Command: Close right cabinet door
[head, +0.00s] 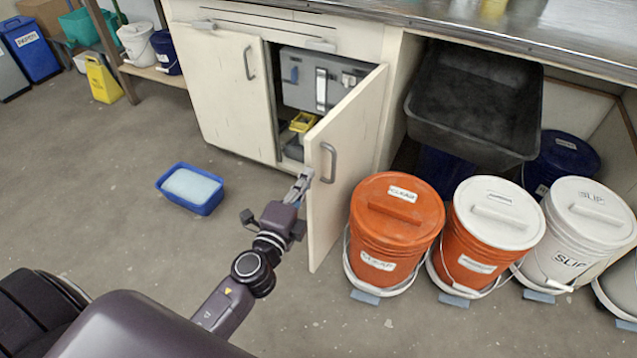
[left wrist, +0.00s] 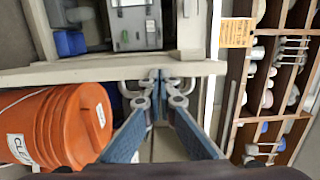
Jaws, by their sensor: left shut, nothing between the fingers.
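The right cabinet door (head: 345,150) is cream, with a grey bar handle (head: 328,162), and stands swung wide open in the head view. The left cabinet door (head: 222,90) is shut. My left gripper (head: 303,184) is shut and empty, with its fingertips close to the handle side of the right door's free edge. I cannot tell whether they touch it. In the left wrist view its fingers (left wrist: 160,78) meet at the tips, in front of a pale panel edge. My right gripper is not in view.
The open cabinet holds a grey case (head: 318,82) and a yellow item (head: 302,122). An orange bucket (head: 396,225) stands right of the open door, beside several other buckets. A blue tub (head: 190,188) sits on the floor at left. The floor around it is clear.

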